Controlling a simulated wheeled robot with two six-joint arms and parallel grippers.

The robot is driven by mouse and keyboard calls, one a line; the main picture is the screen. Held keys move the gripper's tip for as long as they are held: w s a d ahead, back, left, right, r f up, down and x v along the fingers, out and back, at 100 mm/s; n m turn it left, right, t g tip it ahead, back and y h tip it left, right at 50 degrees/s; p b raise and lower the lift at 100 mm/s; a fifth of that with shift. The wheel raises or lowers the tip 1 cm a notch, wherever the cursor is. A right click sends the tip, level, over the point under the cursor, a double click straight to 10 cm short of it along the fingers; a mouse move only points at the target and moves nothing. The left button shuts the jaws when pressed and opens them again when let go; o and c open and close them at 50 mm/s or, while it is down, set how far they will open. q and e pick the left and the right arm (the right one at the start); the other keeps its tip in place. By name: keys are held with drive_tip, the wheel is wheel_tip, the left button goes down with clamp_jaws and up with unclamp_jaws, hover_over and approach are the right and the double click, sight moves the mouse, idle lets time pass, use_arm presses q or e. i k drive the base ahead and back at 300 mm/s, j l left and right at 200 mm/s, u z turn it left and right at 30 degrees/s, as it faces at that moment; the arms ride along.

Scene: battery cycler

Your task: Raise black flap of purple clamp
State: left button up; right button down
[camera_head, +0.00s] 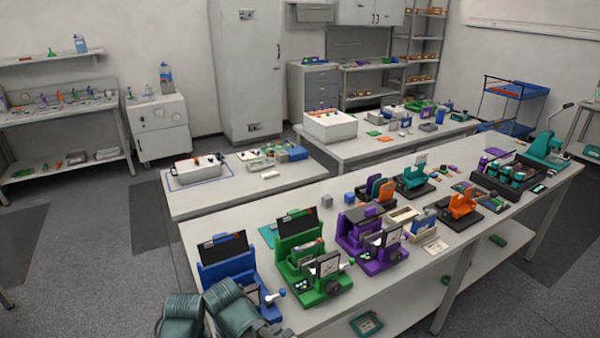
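The purple clamp (380,262) stands on the near bench, right of the green clamp. Its upper part (348,232) is purple with a dark piece on top. No black panel stands up from it as on the green and blue clamps, and its flap appears to lie low, though it is too small to tell exactly. A white-faced dial unit is at its front. No gripper fingers show; dark grey-green parts of mine fill the bottom left corner, in front of the blue clamp, well left of the purple clamp.
The green clamp (284,261) and blue clamp (218,272) have upright black panels. A beige tray (402,215), an orange holder (462,208) and a dark rack (485,188) stand to the right. Small cubes lie behind the purple clamp. The bench's front edge is close.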

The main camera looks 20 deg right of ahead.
sight(359, 214)
drive_tip(key=z, duration=1.25)
drive_tip(key=j+z, duration=0.35)
drive_tip(key=k+j+z, duration=0.3)
drive_tip(key=i+j, duration=0.1)
